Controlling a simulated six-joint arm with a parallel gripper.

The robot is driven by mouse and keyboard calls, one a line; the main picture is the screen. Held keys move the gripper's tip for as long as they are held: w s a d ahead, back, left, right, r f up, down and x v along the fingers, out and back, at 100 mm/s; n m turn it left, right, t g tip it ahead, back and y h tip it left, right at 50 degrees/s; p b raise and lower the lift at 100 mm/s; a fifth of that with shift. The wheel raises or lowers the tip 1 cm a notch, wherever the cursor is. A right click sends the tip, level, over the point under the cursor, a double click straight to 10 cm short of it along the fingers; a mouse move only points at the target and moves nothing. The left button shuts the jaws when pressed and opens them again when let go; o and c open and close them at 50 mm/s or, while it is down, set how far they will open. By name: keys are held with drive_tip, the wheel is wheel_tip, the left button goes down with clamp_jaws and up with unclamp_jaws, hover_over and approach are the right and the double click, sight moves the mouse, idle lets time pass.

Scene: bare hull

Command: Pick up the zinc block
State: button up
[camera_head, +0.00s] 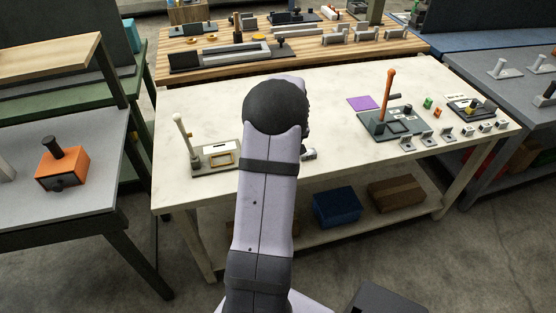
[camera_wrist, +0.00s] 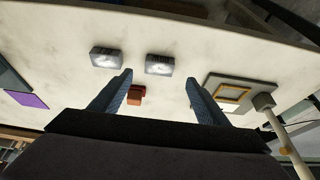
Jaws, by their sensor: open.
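Two grey metallic blocks lie on the pale tabletop in the wrist view: a left block (camera_wrist: 106,57) and a right block (camera_wrist: 159,65). They look alike, so I cannot tell which is the zinc block. My gripper (camera_wrist: 158,79) is open, with nothing held between its fingers. The right grey block shows just beyond the gap between the fingertips, and the left one lies outside the left fingertip. A small red-brown block (camera_wrist: 137,95) shows between the fingers, beside the left one. In the head view my arm hides the gripper and most of this area.
A fixture with a pale lever (camera_head: 215,157) stands on the pale table (camera_head: 335,112) at left; its framed plate (camera_wrist: 232,93) shows right in the wrist view. At right are a purple sheet (camera_head: 364,103), an orange-lever fixture (camera_head: 390,122) and several small grey brackets (camera_head: 427,139).

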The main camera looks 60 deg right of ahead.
drive_tip(key=shift+x, duration=0.75)
drive_tip(key=shift+f, duration=0.1)
drive_tip(key=shift+p+x, duration=1.25)
drive_tip(key=shift+x, duration=1.3)
drive_tip(key=shift+d, duration=0.15)
drive_tip(key=c, duration=1.4)
